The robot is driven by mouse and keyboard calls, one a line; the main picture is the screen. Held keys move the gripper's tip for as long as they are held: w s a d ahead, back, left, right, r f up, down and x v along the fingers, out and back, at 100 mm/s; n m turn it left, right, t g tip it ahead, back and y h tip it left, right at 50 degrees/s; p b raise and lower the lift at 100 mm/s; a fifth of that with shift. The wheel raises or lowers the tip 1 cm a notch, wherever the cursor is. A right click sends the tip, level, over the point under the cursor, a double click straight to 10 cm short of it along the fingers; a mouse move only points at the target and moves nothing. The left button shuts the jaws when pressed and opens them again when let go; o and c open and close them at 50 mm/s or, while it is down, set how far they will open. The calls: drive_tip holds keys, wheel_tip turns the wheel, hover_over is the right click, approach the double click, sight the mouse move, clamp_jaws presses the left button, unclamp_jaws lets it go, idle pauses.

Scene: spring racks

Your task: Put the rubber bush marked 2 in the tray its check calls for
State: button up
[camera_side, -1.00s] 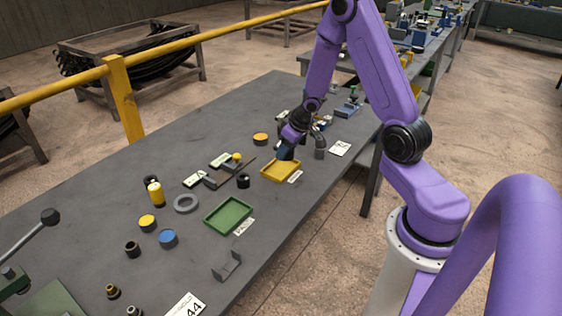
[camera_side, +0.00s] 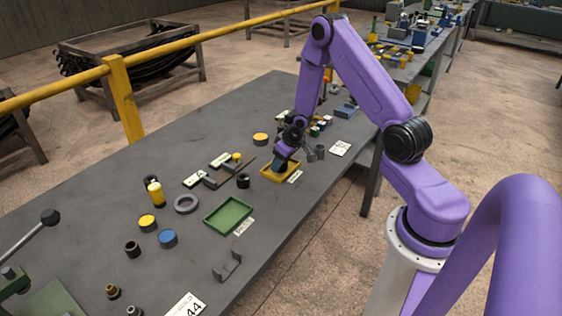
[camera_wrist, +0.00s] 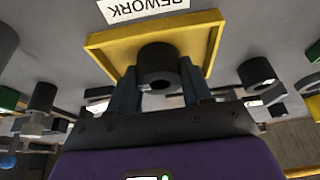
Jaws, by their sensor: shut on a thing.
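The yellow tray (camera_side: 294,173) lies on the bench, and its REWORK card (camera_wrist: 146,8) shows upside down in the wrist view. My gripper (camera_side: 281,168) is low over this tray, pointing down. In the wrist view my gripper (camera_wrist: 160,88) is shut on a black rubber bush (camera_wrist: 157,62), one finger on each side. The bush is within the outline of the yellow tray (camera_wrist: 108,42); I cannot tell if it touches the floor. No mark 2 is readable on it. A green tray (camera_side: 208,222) with a card lies nearer the camera.
Another black bush (camera_side: 243,181) stands between the trays. Grey posts (camera_side: 320,152) stand close behind my gripper. The bench's front right edge is mostly clear.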

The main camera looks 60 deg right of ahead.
drive_tip(key=shift+f, duration=0.1)
drive_tip(key=o, duration=1.2)
drive_tip(key=shift+c, duration=0.2)
drive_tip(key=shift+v, duration=3.75)
drive_tip(key=s+a+r+n+g, duration=0.1)
drive_tip(key=s+a+r+n, duration=0.25)
drive_tip(key=a+r, duration=0.4)
drive_tip(key=s+a+r+n, duration=0.3)
drive_tip(key=s+a+r, duration=0.15)
drive_tip(key=a, duration=0.65)
drive_tip(key=s+a+r+n+g, duration=0.1)
drive_tip(key=s+a+r+n, duration=0.1)
drive_tip(key=s, duration=0.8)
drive_tip(key=s+a+r+n+g, duration=0.2)
drive_tip(key=s+n, duration=0.2)
drive_tip(key=s, duration=0.6)
drive_tip(key=shift+s+a+r, duration=0.25)
drive_tip(key=shift+s+a, duration=0.15)
